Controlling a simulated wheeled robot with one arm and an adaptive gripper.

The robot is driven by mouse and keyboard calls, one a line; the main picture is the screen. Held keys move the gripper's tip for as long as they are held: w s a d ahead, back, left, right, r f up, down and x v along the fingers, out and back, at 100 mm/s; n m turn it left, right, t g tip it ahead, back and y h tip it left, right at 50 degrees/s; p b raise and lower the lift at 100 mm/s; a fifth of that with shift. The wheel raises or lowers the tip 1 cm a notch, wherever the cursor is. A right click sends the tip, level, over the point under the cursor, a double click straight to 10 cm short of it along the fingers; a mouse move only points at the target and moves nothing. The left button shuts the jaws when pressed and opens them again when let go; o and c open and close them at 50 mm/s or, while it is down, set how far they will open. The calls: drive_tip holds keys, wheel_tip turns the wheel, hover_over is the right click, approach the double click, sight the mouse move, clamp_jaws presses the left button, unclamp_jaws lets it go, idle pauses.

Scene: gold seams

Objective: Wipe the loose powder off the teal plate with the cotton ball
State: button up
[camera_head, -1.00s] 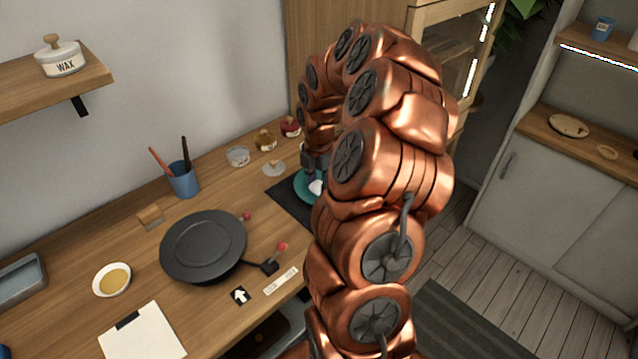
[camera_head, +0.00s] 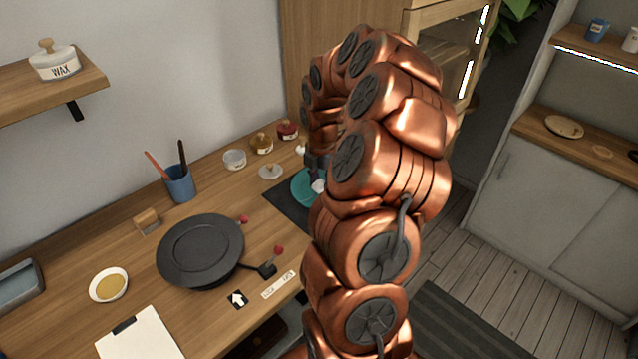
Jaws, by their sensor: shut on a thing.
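The teal plate (camera_head: 301,187) lies on a dark mat (camera_head: 284,209) at the right end of the wooden bench, partly hidden by my copper arm. My gripper (camera_head: 317,172) is over the right part of the plate, mostly hidden behind the arm. It is shut on the cotton ball (camera_head: 319,186), a small white shape low at the plate. I cannot tell whether the ball touches the plate. Loose powder cannot be made out at this size.
Small jars (camera_head: 262,144) and a pale dish (camera_head: 270,172) stand behind and left of the mat. A dark round turntable (camera_head: 201,248), a bowl of gold (camera_head: 109,285) and a blue brush cup (camera_head: 179,184) are further left.

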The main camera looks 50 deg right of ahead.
drive_tip(key=shift+w+d+f, duration=0.1)
drive_tip(key=shift+w+d, duration=0.25)
drive_tip(key=shift+d, duration=0.35)
drive_tip(key=shift+d, duration=0.1)
drive_tip(key=shift+s+d, duration=0.5)
drive_tip(key=shift+d, duration=0.3)
drive_tip(key=shift+w+d+p, duration=0.4)
drive_tip(key=shift+d+p, duration=0.1)
drive_tip(key=shift+p, duration=0.15)
drive_tip(key=shift+w+d, duration=0.15)
drive_tip(key=shift+d, duration=0.05)
drive_tip(key=shift+f, duration=0.1)
drive_tip(key=shift+s+b, duration=0.45)
drive_tip(key=shift+s, duration=0.15)
drive_tip(key=shift+w, duration=0.1)
drive_tip(key=shift+w+a, duration=0.1)
